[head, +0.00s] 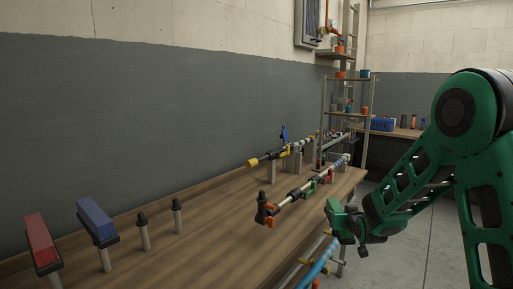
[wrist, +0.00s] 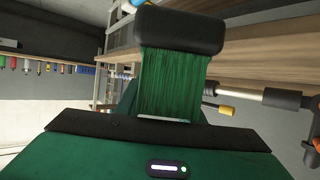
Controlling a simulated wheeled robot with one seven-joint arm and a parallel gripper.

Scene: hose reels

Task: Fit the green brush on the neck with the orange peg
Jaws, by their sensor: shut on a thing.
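My gripper (head: 347,222) is at the right of the head view, off the table's near right edge, and is shut on the green brush. In the wrist view the brush (wrist: 172,85) has green bristles and a black block (wrist: 180,28), just beyond my gripper's green body. In the head view, brush and gripper are both green and hard to tell apart. An orange peg (head: 271,223) shows by the black fitting at the near end of a pole, left of my gripper and apart from it. I cannot tell whether this fitting is the neck.
A red brush (head: 38,238) and a blue brush (head: 95,217) stand on posts at the left of the wooden table (head: 215,245). Two bare black-topped posts (head: 143,231) (head: 177,215) stand beside them. Poles with coloured fittings lie across the table's right part. Floor is clear at right.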

